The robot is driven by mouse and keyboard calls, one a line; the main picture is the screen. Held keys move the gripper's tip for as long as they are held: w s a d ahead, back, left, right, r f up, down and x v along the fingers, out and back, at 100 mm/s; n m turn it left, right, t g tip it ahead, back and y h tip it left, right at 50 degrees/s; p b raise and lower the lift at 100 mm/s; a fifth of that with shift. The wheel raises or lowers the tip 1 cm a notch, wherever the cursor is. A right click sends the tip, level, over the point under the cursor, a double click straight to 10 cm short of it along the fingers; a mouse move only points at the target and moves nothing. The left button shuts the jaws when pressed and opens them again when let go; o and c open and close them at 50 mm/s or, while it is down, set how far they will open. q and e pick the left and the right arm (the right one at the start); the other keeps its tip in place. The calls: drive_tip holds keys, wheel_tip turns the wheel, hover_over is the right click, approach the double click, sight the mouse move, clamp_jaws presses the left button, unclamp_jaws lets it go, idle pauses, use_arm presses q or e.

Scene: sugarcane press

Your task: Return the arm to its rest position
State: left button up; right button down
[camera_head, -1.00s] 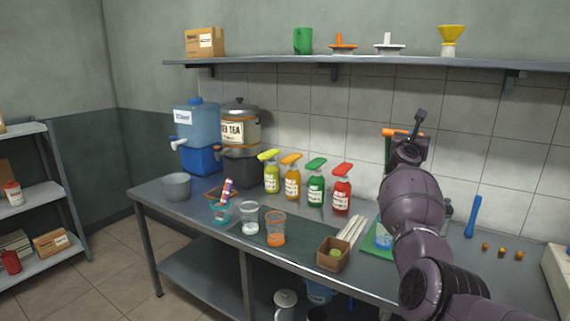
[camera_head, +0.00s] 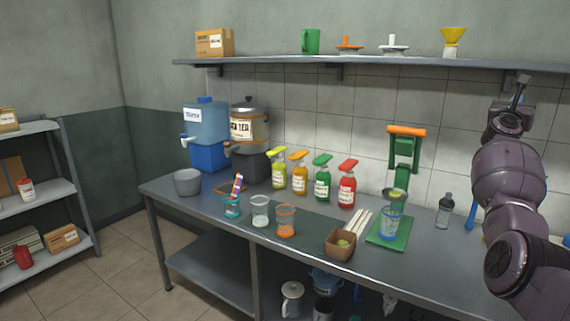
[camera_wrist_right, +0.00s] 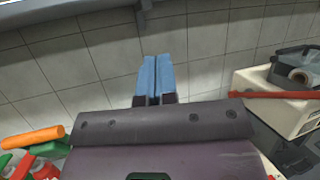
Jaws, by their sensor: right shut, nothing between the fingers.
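My right arm (camera_head: 508,190) stands raised at the right side of the head view, above the right end of the metal table. Its gripper (camera_head: 519,84) is at the top of the arm, in front of the wall near the shelf's right end. In the right wrist view my right gripper (camera_wrist_right: 154,72) shows two blue fingertips pressed together with nothing between them. My left gripper is in neither view.
The table (camera_head: 195,215) holds several pump bottles (camera_head: 323,183), cups, a green press (camera_head: 403,150) with an orange handle and a clear bottle (camera_head: 444,210). A wall shelf (camera_head: 290,62) runs along the back. In the wrist view a white box (camera_wrist_right: 280,100) stands at right.

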drive_tip(key=s+d+r+m+g+h, duration=0.1)
drive_tip(key=s+d+r+g+h, duration=0.15)
drive_tip(key=s+d+r, duration=0.5)
drive_tip(key=s+a+f+m+t+y, duration=0.2)
drive_tip(key=s+a+f+m+y, duration=0.3)
drive_tip(key=f+m, duration=0.8)
drive_tip(key=s+a+f+m+t+y, duration=0.2)
drive_tip(key=s+a+f+m+y, duration=0.35)
drive_tip(key=f, duration=1.15)
drive_tip(key=s+a+f+m+t+y, duration=0.1)
drive_tip(key=s+a+f+m+y, duration=0.35)
drive_tip(key=f+m, duration=1.05)
drive_tip(key=s+a+f+n+g+y, duration=0.1)
drive_tip(key=s+a+f+n+g, duration=0.1)
drive_tip(key=s+a+f+n, duration=0.6)
drive_tip(key=s+a+f+n+g+y, duration=0.1)
drive_tip(key=s+f+g+y, duration=0.15)
drive_tip(key=s+f, duration=0.6)
drive_tip(key=s+a+f+n+g, duration=0.3)
drive_tip(key=s+a+f+n, duration=0.15)
drive_tip(key=s, duration=0.85)
drive_tip(key=w+a+f+m+t, duration=0.1)
drive_tip(key=a+m, duration=0.3)
drive_tip(key=a, duration=0.7)
drive_tip(key=shift+w+a+m, duration=0.35)
drive_tip(key=shift+w+m, duration=0.05)
drive_tip(key=shift+w, duration=0.25)
